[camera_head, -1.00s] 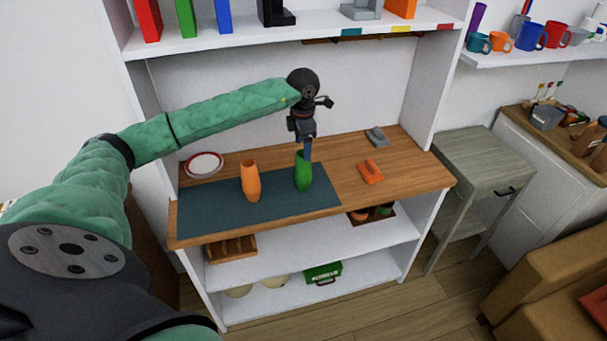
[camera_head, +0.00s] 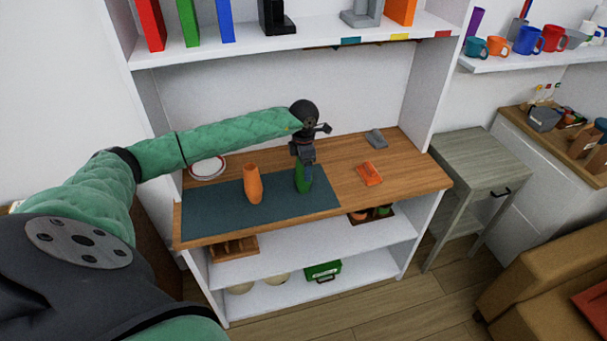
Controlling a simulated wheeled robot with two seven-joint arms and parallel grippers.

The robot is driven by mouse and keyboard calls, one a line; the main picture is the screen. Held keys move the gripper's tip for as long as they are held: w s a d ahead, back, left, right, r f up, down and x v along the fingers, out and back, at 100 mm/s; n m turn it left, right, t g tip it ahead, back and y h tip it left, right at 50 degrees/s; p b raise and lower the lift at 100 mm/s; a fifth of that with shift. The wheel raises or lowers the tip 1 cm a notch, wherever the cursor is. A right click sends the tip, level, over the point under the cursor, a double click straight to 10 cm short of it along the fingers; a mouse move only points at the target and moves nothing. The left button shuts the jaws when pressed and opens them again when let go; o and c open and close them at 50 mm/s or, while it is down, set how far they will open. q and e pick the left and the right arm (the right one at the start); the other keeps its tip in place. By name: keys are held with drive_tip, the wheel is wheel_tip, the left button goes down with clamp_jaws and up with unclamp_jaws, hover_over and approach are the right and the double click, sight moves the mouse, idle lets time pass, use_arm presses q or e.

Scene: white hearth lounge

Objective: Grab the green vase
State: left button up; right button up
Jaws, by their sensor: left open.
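The green vase (camera_head: 303,184) stands upright on the dark mat (camera_head: 215,215) on the wooden shelf top. My left gripper (camera_head: 303,166) points down over the vase and covers its upper part. The gripper is open, with its fingers at the vase's top. I cannot tell whether the fingers touch the vase. My right gripper is not in view.
An orange vase (camera_head: 252,184) stands on the mat just left of the green one. A red-rimmed plate (camera_head: 208,167) lies at the back left. An orange object (camera_head: 369,173) and a grey object (camera_head: 375,138) lie to the right. A white shelf (camera_head: 320,36) hangs above.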

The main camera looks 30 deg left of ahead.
use_arm(q)
drive_tip(key=shift+f, duration=0.1)
drive_tip(key=c, duration=0.9)
drive_tip(key=shift+c, duration=1.4)
